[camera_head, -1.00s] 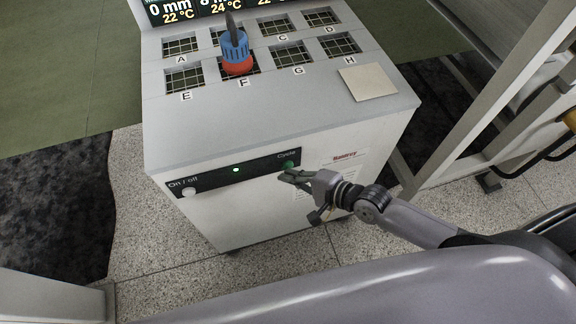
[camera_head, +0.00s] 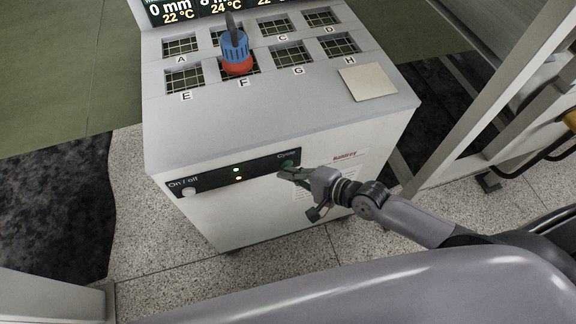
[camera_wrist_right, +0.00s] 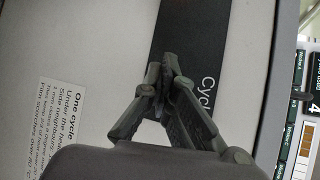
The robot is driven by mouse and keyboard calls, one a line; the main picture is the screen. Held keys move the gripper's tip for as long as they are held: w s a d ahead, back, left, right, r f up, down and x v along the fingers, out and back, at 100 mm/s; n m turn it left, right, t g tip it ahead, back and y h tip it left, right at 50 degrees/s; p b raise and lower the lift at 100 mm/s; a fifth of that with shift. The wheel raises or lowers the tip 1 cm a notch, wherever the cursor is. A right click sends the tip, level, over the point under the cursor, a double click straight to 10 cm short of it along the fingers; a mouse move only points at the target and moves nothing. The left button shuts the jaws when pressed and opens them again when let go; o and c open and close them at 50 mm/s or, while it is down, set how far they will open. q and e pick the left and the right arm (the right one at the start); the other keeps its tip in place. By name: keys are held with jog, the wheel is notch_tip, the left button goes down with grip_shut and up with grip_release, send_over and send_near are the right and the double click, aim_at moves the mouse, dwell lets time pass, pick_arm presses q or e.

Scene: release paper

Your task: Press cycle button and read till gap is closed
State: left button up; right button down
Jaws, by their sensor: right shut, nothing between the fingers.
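The white machine (camera_head: 270,115) stands ahead with a dark control strip (camera_head: 215,177) on its front. The green Cycle button (camera_head: 287,164) is at the strip's right end, under the word Cycle. My right gripper (camera_head: 284,172) is shut and empty, its tips at the button; whether they touch it I cannot tell. In the right wrist view the shut fingertips (camera_wrist_right: 165,62) lie over the dark strip (camera_wrist_right: 200,45) beside the lettering and hide the button. My left gripper is not in view.
A blue and red tool (camera_head: 235,52) stands in slot F among several gridded slots. The display (camera_head: 200,8) at the top is cut off and partly hidden; it shows 0 mm, 22 °C and 24 °C. A beige square (camera_head: 368,82) lies on the top right. A grey frame (camera_head: 500,90) stands right.

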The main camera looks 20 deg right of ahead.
jog(key=shift+s+p, duration=0.35)
jog(key=shift+s, duration=0.15)
jog(key=s+p, duration=0.2)
jog(key=s, duration=0.3)
jog(key=shift+s+d+p, duration=0.1)
jog(key=shift+s+p, duration=0.25)
jog(key=shift+s, duration=0.05)
dwell(0.7)
